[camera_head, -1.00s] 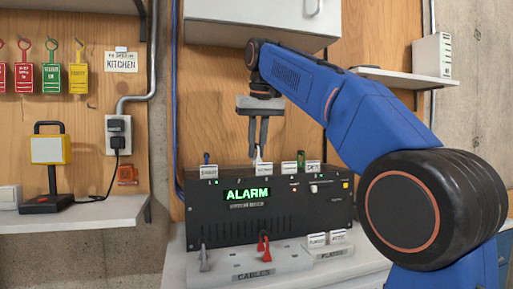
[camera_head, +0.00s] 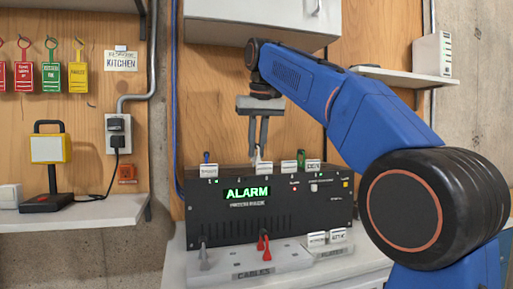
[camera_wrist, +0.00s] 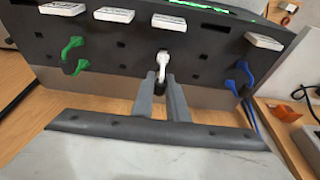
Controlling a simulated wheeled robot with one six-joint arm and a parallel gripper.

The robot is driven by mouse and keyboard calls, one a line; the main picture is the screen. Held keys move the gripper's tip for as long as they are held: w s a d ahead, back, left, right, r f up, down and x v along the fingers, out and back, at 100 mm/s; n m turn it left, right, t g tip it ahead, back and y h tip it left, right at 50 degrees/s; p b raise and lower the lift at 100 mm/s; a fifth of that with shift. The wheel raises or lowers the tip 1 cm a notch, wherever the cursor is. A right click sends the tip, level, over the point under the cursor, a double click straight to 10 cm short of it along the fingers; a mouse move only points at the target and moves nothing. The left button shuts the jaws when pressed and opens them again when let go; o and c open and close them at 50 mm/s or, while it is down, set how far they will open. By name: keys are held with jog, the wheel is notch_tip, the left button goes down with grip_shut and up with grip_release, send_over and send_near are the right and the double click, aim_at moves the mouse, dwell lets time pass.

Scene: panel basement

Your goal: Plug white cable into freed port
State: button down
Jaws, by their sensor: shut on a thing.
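My gripper (camera_head: 258,152) points down behind the top edge of the black alarm panel (camera_head: 215,228). Its fingers are shut on the white cable (camera_head: 259,158), whose white plug also shows just beyond the fingertips in the wrist view (camera_wrist: 162,62). There the plug is upright against the panel's dark top, at the middle port. I cannot tell how deep it sits. A blue plug (camera_head: 206,158) is at the left port and a green plug (camera_head: 301,159) at the right one. Both show in the wrist view, blue (camera_wrist: 241,73) and green (camera_wrist: 73,47).
The cable holder (camera_head: 252,274) in front carries a red plug (camera_head: 264,246) and a grey plug (camera_head: 203,257). White label plates (camera_head: 317,239) stand on the plate holder to its right. A wall cabinet (camera_head: 262,20) hangs above my arm. The left shelf (camera_head: 80,215) holds a lamp.

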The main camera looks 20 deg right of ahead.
jog(key=shift+f, duration=0.9)
dwell(2.9)
jog(key=c, duration=1.3)
grip_release()
jog(key=shift+o, duration=0.2)
